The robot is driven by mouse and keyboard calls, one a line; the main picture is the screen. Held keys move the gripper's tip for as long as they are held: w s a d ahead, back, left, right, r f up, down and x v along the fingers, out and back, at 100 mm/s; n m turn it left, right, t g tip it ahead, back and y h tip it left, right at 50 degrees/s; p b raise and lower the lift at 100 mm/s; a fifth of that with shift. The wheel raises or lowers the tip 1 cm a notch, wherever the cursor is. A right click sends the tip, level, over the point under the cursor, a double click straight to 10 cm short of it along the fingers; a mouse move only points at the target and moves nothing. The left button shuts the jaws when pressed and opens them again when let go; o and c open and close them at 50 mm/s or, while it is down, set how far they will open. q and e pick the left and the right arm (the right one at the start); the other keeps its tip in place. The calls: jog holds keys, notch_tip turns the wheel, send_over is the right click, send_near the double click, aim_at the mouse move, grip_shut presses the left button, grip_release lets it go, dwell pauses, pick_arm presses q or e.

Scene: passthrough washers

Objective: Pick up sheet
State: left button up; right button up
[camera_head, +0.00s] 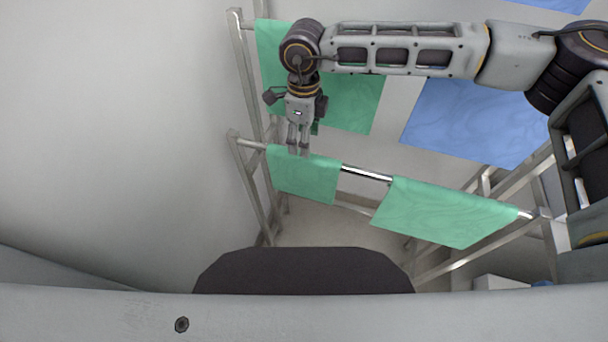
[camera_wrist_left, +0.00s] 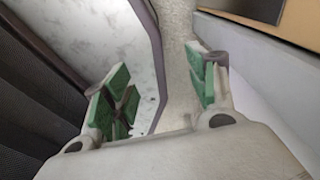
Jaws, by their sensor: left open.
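A green sheet (camera_head: 303,177) hangs over the left part of the front rail of a metal rack in the head view. A second green sheet (camera_head: 445,212) hangs to its right on the same rail. My right gripper (camera_head: 299,149) comes in from the right on its arm and points down, with its fingertips at the top edge of the left sheet. I cannot tell whether its fingers are closed on the cloth. My left gripper (camera_wrist_left: 160,88) shows only in the left wrist view, open, with green finger pads and nothing between them.
Another green sheet (camera_head: 349,101) and a blue sheet (camera_head: 466,121) hang on rails farther back. The rack's metal posts (camera_head: 250,185) stand on both sides, with a pale wall at left. A white marbled panel (camera_wrist_left: 110,45) is close to my left gripper.

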aim_at(304, 161)
notch_tip(304, 161, down, 4)
jog(key=shift+r+b, duration=0.25)
jog(key=shift+b, duration=0.2)
pick_arm(q)
jog(key=shift+w+a+f, duration=0.2)
jog(key=shift+a+f, duration=0.1)
jog(key=shift+a, duration=0.25)
jog(key=shift+w+a+f, duration=0.15)
jog(key=shift+a+f, duration=0.1)
jog(key=shift+a, duration=0.3)
jog(key=shift+d, duration=0.3)
pick_arm(e)
jog(key=shift+f, duration=0.1)
jog(key=shift+s+f+b, duration=0.2)
jog(key=shift+f, duration=0.95)
jog(key=shift+s+f+b, duration=0.15)
jog(key=shift+s+f, duration=0.05)
jog(key=shift+f, duration=1.2)
pick_arm(q)
jog(key=shift+w+a+f, duration=0.15)
jog(key=shift+a+f, duration=0.05)
jog(key=shift+a, duration=0.2)
jog(key=shift+w+a+f, duration=0.15)
jog(key=shift+a+f, duration=0.05)
jog(key=shift+a, duration=0.2)
